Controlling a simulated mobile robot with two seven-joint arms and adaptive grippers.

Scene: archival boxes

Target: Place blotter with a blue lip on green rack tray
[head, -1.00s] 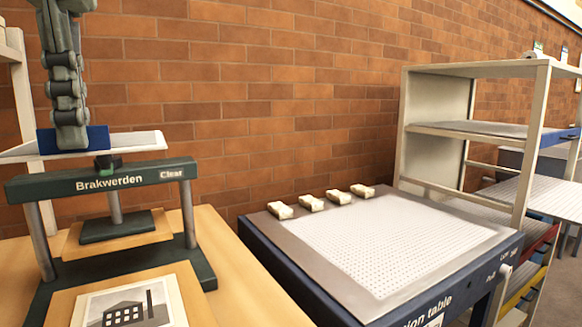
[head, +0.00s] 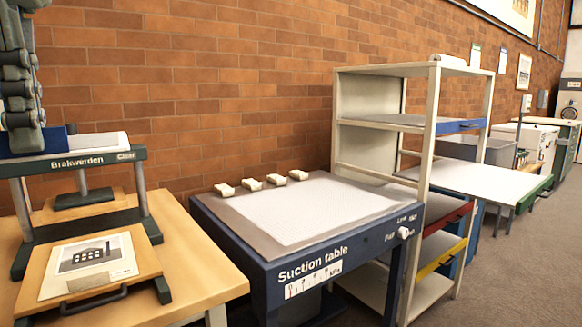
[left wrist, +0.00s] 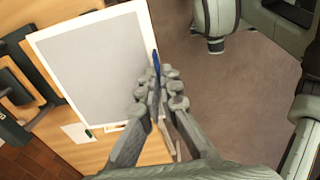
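The blotter (head: 103,142) is a pale flat sheet with a blue lip (head: 70,143), at the left of the head view behind the press. In the left wrist view its grey face with a white border (left wrist: 92,68) shows, and its blue lip (left wrist: 156,62) is between my fingers. My left gripper (head: 24,148) is shut on the lip; it also shows in the left wrist view (left wrist: 157,90). The green rack tray (head: 480,178) extends out from the shelf rack, with a green front edge (head: 538,190); it looks empty. My right gripper is not in view.
The press (head: 80,163) marked "Brakwerden" stands on a wooden table at left. The suction table (head: 240,215) with several small pale blocks stands between it and the shelf rack (head: 432,150). The rack has blue, red and yellow trays. Open floor (head: 520,270) lies at right.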

